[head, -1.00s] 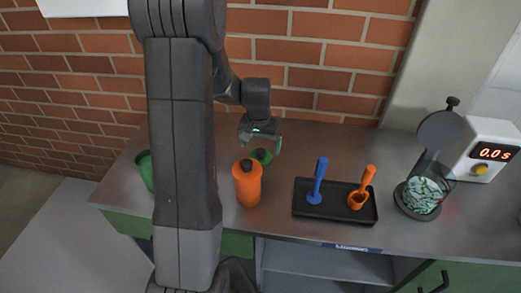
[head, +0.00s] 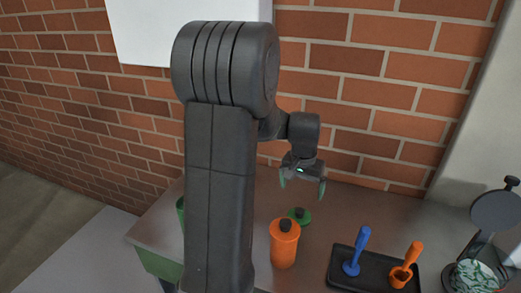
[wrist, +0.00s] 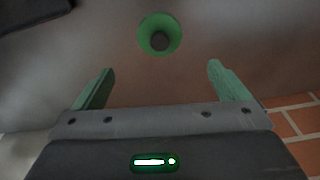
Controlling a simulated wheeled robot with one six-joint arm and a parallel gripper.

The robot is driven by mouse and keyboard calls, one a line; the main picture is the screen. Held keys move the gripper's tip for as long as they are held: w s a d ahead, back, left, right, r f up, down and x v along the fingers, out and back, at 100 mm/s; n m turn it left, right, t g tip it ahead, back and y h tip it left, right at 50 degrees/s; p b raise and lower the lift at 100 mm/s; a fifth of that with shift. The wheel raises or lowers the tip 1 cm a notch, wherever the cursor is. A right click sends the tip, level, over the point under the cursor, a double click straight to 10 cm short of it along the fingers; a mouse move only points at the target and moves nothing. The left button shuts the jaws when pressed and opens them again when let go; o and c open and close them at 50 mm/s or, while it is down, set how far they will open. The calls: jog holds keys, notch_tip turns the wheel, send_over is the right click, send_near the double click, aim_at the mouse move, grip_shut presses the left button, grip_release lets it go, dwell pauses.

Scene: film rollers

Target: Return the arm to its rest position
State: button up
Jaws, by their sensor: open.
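My gripper (head: 302,185) is open and empty, in the air above the back of the counter near the brick wall. Its two green fingers stand apart in the wrist view (wrist: 162,85). A round green object with a dark knob (wrist: 160,34) lies beyond the fingertips in the wrist view, touching neither finger. It also shows in the head view (head: 300,216), behind the orange bottle. My dark upper arm rises through the left middle of the head view and hides part of the counter.
On the grey counter (head: 240,275) stand an orange bottle (head: 284,246) and a black tray (head: 342,267) holding a blue tool (head: 357,252) and an orange scoop (head: 406,266). A glass vessel with green and white pieces (head: 475,277) is at right. A green container (head: 180,210) is partly hidden.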

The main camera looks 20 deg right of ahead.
aim_at(300, 210)
jog(key=f, duration=0.8)
jog(key=w+d+f, duration=0.1)
jog(key=f, duration=0.3)
notch_tip(300, 210, up, 2)
jog(key=shift+d+r, duration=0.1)
jog(key=shift+r, duration=0.6)
